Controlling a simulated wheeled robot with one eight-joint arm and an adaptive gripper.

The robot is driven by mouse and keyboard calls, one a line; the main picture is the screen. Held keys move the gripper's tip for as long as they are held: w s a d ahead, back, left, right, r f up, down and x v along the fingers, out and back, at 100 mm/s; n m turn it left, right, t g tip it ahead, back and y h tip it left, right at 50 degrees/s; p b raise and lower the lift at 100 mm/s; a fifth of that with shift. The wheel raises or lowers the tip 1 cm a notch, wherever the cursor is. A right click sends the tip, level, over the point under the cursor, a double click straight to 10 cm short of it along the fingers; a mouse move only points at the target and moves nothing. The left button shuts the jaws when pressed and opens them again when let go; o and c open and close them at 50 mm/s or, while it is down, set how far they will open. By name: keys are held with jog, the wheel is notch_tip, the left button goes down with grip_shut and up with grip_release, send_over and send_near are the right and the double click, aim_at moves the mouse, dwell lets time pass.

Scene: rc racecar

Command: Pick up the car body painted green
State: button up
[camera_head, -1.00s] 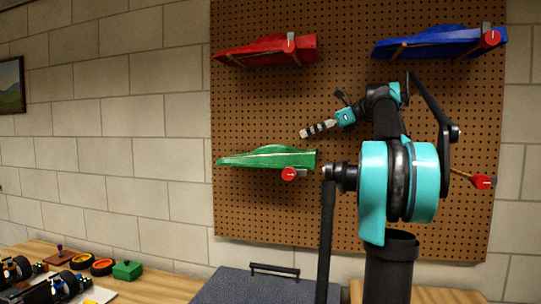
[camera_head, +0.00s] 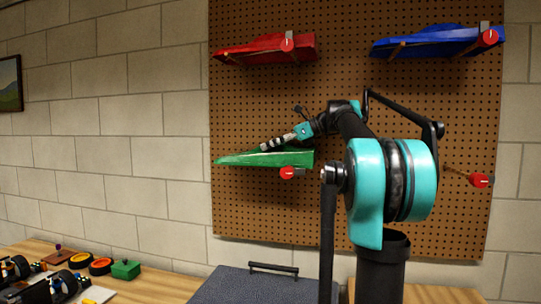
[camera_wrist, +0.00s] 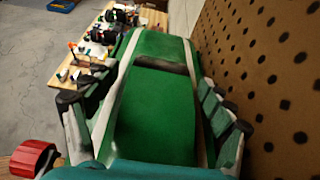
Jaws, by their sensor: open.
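The green car body (camera_head: 240,159) sits on a peg holder on the pegboard, at the lower left of the board in the head view. In the wrist view the green car body (camera_wrist: 155,105) fills the middle. My gripper (camera_head: 272,145) is at the car body's upper side in the head view. In the wrist view my gripper (camera_wrist: 155,125) is open, with one finger at the left of the car body and one at the right, on the pegboard side. Whether the fingers touch it I cannot tell.
A red car body (camera_head: 265,50) and a blue one (camera_head: 435,42) hang higher on the pegboard (camera_head: 330,80). A red-ended peg (camera_head: 288,173) is just below the green body. A workbench (camera_head: 150,285) with wheels and parts is at lower left.

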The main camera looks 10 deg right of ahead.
jog(key=x, duration=0.4)
jog(key=shift+r, duration=0.1)
jog(key=c, duration=1.3)
jog(key=shift+r, duration=0.1)
